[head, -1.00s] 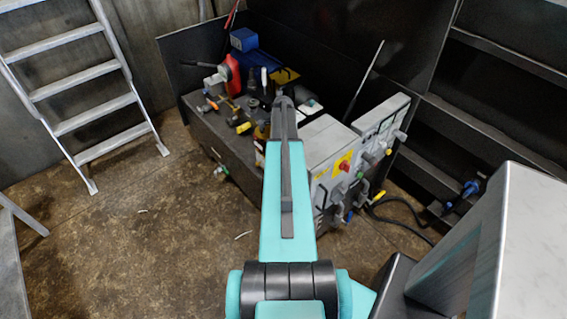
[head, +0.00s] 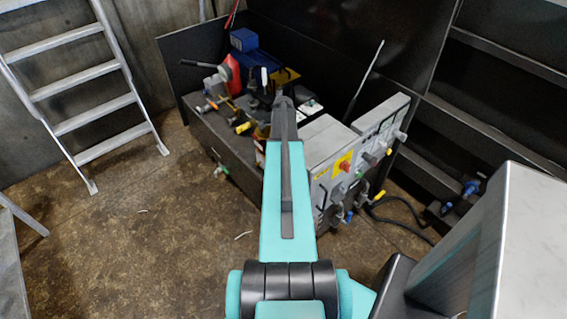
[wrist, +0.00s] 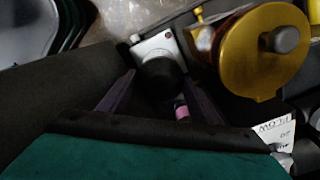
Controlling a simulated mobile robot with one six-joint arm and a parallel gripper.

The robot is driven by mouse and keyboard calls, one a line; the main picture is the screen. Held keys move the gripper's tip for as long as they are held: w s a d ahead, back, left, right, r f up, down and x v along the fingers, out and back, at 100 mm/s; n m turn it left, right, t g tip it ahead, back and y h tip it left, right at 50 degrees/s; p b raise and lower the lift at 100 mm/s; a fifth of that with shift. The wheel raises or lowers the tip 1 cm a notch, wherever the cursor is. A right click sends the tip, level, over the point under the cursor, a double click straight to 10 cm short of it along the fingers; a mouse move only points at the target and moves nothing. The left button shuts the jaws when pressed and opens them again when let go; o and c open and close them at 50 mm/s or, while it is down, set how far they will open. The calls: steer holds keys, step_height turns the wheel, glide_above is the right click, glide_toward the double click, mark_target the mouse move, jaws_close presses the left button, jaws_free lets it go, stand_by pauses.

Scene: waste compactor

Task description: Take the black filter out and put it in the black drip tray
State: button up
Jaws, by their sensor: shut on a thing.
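In the wrist view, my gripper (wrist: 150,88) has its two dark fingers on either side of a round black part, which looks like the black filter (wrist: 160,73). The fingers are shut on it. The filter sits directly below a light grey block (wrist: 154,45) in this view; I cannot tell whether the two are joined. In the head view, my arm hides the gripper and the filter. I cannot make out the black drip tray with certainty in either view.
A gold round lid with a grey knob (wrist: 285,39) is close to the right of my gripper. The head view shows a crowded dark bench (head: 217,132), a red container (head: 232,72), a blue box (head: 243,40) and a grey control panel (head: 340,165).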

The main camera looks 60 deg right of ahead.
steer(key=shift+w+d+r+n, duration=0.1)
steer(key=shift+d+n, duration=0.05)
steer(key=shift+n, duration=1.95)
steer(key=shift+n, duration=2.6)
steer(key=shift+n, duration=0.3)
steer(key=shift+n, duration=2.3)
